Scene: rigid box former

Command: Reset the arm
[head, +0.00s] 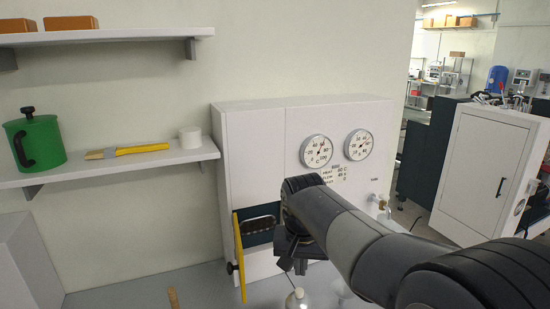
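My arm reaches in from the lower right of the head view towards the white box machine (255,160). My gripper (299,258) is at the far end of the arm, dark and pointing down, in front of the machine's lower part. Its fingers are small and partly hidden by the wrist, so I cannot tell whether they are open or shut. A small door with a yellow edge (239,256) and a dark knob stands open at the machine's lower left, just left of my gripper. The dark opening (262,222) behind it shows a metal-rimmed part.
Two round gauges (316,151) sit on the machine's front, with a tap (383,203) to the right. A pale rounded object (296,299) is below my gripper. A wall shelf (110,165) holds a green pot (42,142), yellow brush (140,149) and white cylinder (190,138).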

